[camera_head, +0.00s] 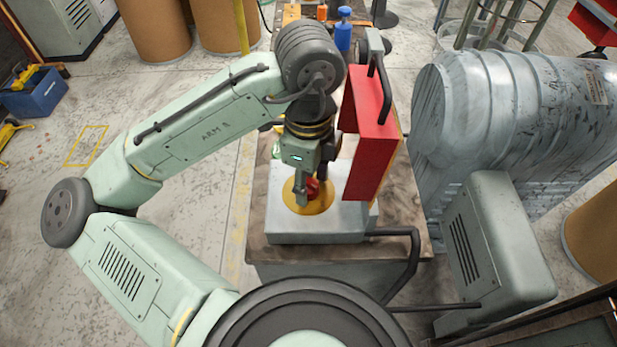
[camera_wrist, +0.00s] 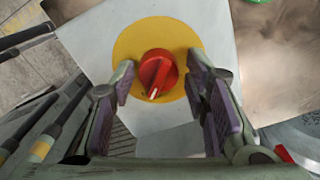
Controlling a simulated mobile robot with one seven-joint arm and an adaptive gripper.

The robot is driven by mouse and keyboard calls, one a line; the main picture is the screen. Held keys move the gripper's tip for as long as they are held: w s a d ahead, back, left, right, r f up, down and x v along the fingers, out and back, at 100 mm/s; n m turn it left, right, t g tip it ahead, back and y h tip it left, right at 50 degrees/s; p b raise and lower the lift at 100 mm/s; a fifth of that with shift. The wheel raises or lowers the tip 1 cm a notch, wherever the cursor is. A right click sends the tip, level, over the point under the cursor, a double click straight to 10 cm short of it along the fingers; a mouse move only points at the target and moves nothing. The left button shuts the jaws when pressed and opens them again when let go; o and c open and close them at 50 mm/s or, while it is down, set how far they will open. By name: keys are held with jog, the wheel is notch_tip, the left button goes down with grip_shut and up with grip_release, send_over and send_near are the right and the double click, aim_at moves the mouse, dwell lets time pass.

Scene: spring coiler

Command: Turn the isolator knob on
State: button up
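The isolator knob (camera_wrist: 157,74) is red, with a white pointer line, on a round yellow plate (camera_wrist: 181,36). In the wrist view the pointer line is toward the bottom of the picture, tilted slightly left. The plate is on a light grey box (camera_head: 345,228) in the head view. There the knob (camera_head: 312,188) is partly hidden by my gripper (camera_head: 308,193). In the wrist view my gripper (camera_wrist: 163,88) has its two fingers apart, one on each side of the knob. I see gaps between the fingers and the knob; its depth relative to the knob is hard to tell.
A red panel (camera_head: 370,130) with a dark handle stands upright right of my gripper, close to it. A large grey ribbed tank (camera_head: 510,110) is further right. A blue bottle (camera_head: 343,30) stands behind. A dark bent handle (camera_head: 412,250) is at the box's lower right.

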aim_at(308, 182)
jog(key=shift+o, duration=0.9)
notch_tip(308, 182, up, 12)
jog(key=shift+s, duration=0.1)
dwell(0.3)
